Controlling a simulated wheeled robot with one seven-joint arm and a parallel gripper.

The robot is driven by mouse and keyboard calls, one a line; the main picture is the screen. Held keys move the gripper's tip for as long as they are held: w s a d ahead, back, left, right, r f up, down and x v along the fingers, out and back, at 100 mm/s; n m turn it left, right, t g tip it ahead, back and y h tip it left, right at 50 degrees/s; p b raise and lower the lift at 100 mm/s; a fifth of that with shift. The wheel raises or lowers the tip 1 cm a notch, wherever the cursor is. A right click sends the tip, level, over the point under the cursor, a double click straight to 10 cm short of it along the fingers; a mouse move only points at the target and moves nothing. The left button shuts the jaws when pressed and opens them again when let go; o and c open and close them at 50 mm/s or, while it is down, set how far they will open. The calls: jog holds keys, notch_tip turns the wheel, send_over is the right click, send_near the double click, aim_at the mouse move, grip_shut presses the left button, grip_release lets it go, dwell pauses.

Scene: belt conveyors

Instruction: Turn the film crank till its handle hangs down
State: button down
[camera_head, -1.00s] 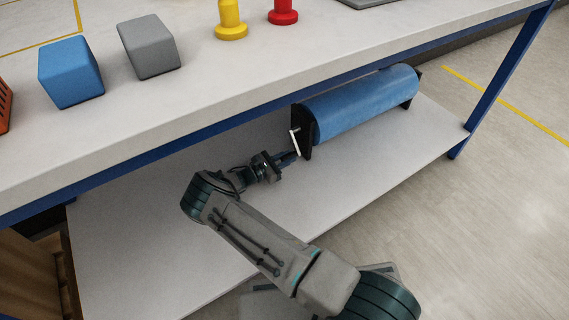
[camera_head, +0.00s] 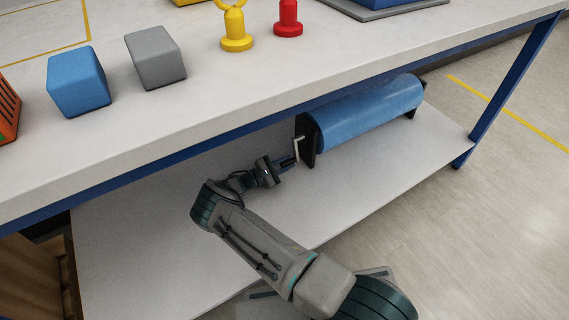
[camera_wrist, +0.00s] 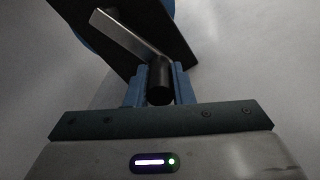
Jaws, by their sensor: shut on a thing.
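The film roll (camera_head: 370,112) is a blue cylinder between dark end brackets on the lower shelf. Its crank arm (camera_head: 297,148) is a light metal bar at the roll's left end. In the wrist view the crank arm (camera_wrist: 128,35) slants from upper left down to a dark round handle (camera_wrist: 160,84). My gripper (camera_head: 289,161) is at the crank's lower end. In the wrist view the blue fingers of my gripper (camera_wrist: 159,90) are shut on the handle, one on each side.
The tabletop (camera_head: 215,95) overhangs the back of the lower shelf (camera_head: 150,250). A blue block (camera_head: 78,82), a grey block (camera_head: 155,58), a yellow peg (camera_head: 236,30) and a red peg (camera_head: 288,18) stand on top. The shelf's left part is clear.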

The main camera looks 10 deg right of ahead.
jog(key=c, duration=1.3)
grip_release()
jog(key=shift+o, duration=0.2)
jog(key=p+v, duration=0.2)
jog(key=v, duration=1.1)
jog(key=shift+s+a+f, duration=0.1)
jog(key=shift+s+a, duration=0.05)
jog(key=shift+a, duration=0.25)
